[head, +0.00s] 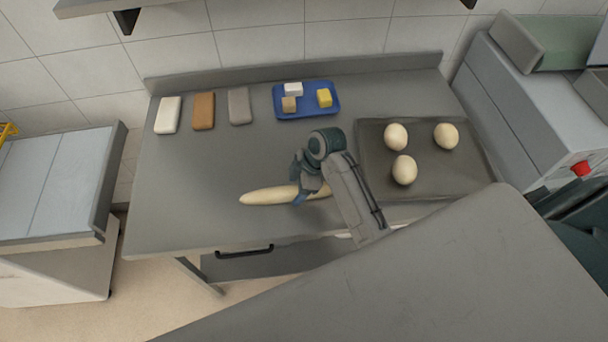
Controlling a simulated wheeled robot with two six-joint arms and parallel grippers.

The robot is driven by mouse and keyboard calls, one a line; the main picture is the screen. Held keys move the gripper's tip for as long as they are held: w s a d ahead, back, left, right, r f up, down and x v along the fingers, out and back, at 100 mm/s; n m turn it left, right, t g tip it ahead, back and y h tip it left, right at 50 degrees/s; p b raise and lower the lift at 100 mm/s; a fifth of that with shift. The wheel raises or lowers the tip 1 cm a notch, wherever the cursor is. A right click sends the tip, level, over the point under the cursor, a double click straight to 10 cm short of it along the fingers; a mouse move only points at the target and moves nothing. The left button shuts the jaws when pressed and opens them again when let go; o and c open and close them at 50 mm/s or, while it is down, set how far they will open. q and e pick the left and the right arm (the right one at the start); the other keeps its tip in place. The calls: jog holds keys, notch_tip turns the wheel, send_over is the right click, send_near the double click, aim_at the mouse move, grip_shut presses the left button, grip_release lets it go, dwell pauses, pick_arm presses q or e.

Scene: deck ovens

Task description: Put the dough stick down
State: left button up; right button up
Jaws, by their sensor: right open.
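The dough stick (265,196) is long and pale, with tapered ends. It lies on the grey table (200,220) near the front edge, left of the dark tray. My right gripper (300,197) is open over the right half of the dough stick, with its fingers at the stick. Whether the fingers touch it I cannot tell. My gripper and forearm hide part of the stick's right side. My left gripper is not in view.
A dark tray (437,177) with 3 round dough balls (404,170) is at the right. A blue tray (331,110) with small blocks stands at the back. White (168,115), brown (204,111) and grey (239,106) blocks lie at the back left. The table's left front is clear.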

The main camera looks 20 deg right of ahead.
jog(key=b+v, duration=0.3)
jog(key=v, duration=0.6)
jog(key=shift+d+r, duration=0.15)
jog(key=shift+d, duration=0.1)
jog(key=shift+s+d+r, duration=0.1)
jog(key=shift+s+r, duration=0.05)
jog(key=shift+r, duration=0.35)
